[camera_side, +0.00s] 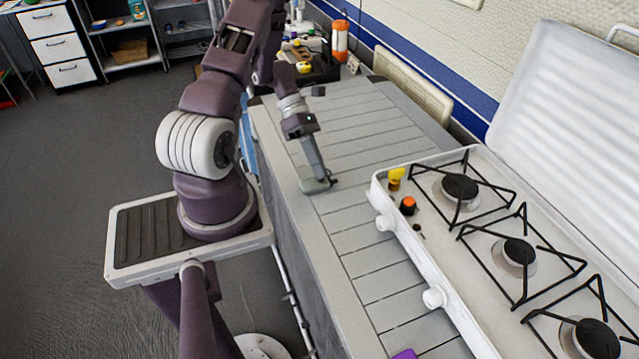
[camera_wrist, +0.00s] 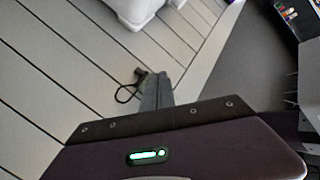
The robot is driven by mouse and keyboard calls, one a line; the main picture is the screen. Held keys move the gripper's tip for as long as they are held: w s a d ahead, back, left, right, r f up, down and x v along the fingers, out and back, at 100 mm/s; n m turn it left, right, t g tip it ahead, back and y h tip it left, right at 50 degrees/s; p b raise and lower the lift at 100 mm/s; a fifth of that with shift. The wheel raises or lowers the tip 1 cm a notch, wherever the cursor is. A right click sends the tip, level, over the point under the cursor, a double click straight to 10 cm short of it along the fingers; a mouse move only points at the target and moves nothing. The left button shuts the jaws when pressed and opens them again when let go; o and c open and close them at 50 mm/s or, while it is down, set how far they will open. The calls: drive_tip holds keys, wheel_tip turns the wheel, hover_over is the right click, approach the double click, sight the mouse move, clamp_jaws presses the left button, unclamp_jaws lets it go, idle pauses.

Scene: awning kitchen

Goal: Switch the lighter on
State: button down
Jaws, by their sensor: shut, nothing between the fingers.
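My gripper (camera_side: 316,178) points down at the grey slatted counter, near its left edge, to the left of the stove. Its fingers are shut and also show in the wrist view (camera_wrist: 157,90). A small flat grey-green piece (camera_side: 314,187) lies at the fingertips in the side view. In the wrist view a small dark thing with a thin loop (camera_wrist: 126,94) shows beside the fingertips. I cannot tell whether either is the lighter. A small black piece with an orange top (camera_side: 408,204) and a yellow piece (camera_side: 396,177) stand on the stove's near left corner, apart from my gripper.
The white stove (camera_side: 440,234) has black pan supports, white front knobs (camera_side: 433,297) and a raised lid (camera_side: 570,95). A purple thing (camera_side: 404,354) lies at the bottom edge. An orange-and-white cylinder (camera_side: 340,40) and small items stand at the back. Counter between gripper and stove is clear.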

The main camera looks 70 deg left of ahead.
drive_tip(key=shift+r, duration=0.1)
idle(0.3)
wheel_tip(320, 180, up, 7)
idle(0.8)
drive_tip(key=d+r+m+g+y, duration=0.2)
drive_tip(key=d+r+m+y, duration=0.2)
drive_tip(key=d+r+m, duration=0.9)
drive_tip(key=s+d+r+m+t+y, duration=0.5)
drive_tip(key=s+d+r+m, duration=0.2)
drive_tip(key=m, duration=0.9)
drive_tip(key=shift+s+r+t, duration=0.3)
drive_tip(key=shift+s+r, duration=0.15)
drive_tip(key=shift+s, duration=0.35)
